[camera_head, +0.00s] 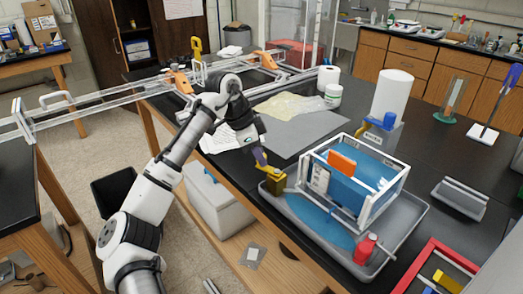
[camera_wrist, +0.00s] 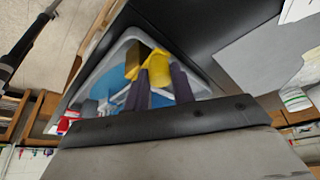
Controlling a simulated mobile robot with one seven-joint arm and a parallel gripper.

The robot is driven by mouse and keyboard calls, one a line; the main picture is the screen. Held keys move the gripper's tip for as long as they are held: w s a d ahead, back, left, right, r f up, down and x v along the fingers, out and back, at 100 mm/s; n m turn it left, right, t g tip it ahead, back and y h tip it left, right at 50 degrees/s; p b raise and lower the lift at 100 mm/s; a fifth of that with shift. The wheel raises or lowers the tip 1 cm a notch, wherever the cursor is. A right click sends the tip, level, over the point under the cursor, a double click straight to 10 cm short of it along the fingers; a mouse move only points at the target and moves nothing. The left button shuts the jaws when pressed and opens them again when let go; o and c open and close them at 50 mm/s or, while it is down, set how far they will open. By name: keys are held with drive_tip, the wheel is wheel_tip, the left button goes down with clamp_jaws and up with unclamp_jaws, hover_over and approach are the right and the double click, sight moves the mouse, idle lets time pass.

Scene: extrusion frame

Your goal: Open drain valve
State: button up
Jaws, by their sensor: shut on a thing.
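The drain valve, brass-coloured with a yellow handle (camera_head: 274,180), is at the left end of the grey tray (camera_head: 408,232), beside the white-framed blue tank (camera_head: 371,190). In the wrist view the yellow handle (camera_wrist: 158,68) lies between my dark fingers, with the brass body (camera_wrist: 135,58) just beyond it. My gripper (camera_head: 264,168) reaches down from the upper left and is shut on the yellow handle; it also shows in the wrist view (camera_wrist: 160,77). The fingers partly cover the handle, and the valve's link to the tank is hard to make out.
Blue liquid (camera_head: 322,229) covers part of the tray's floor. A red bottle (camera_head: 365,248) stands in the tray's front corner. A paper roll (camera_head: 392,98) stands behind the tank. A clear rail frame (camera_head: 110,108) spans the gap at left. Grey sheets (camera_head: 305,133) lie flat behind my gripper.

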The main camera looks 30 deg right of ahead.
drive_tip(key=shift+s+a+n+t+p, duration=0.65)
drive_tip(key=shift+n+p, duration=0.4)
drive_tip(key=shift+n, duration=0.9)
drive_tip(key=shift+s+a+n+t+p, duration=0.4)
drive_tip(key=shift+s+n+t+p, duration=0.6)
drive_tip(key=shift+n, duration=1)
drive_tip(key=shift+s+a+n+t+p, duration=0.6)
drive_tip(key=shift+n+p, duration=0.55)
drive_tip(key=shift+n, duration=0.8)
drive_tip(key=shift+s, duration=0.1)
drive_tip(key=o, duration=1)
drive_tip(key=v, duration=1.3)
drive_tip(key=shift+s+d+r, duration=0.1)
drive_tip(key=shift+d+r, duration=0.05)
drive_tip(key=shift+r, duration=0.3)
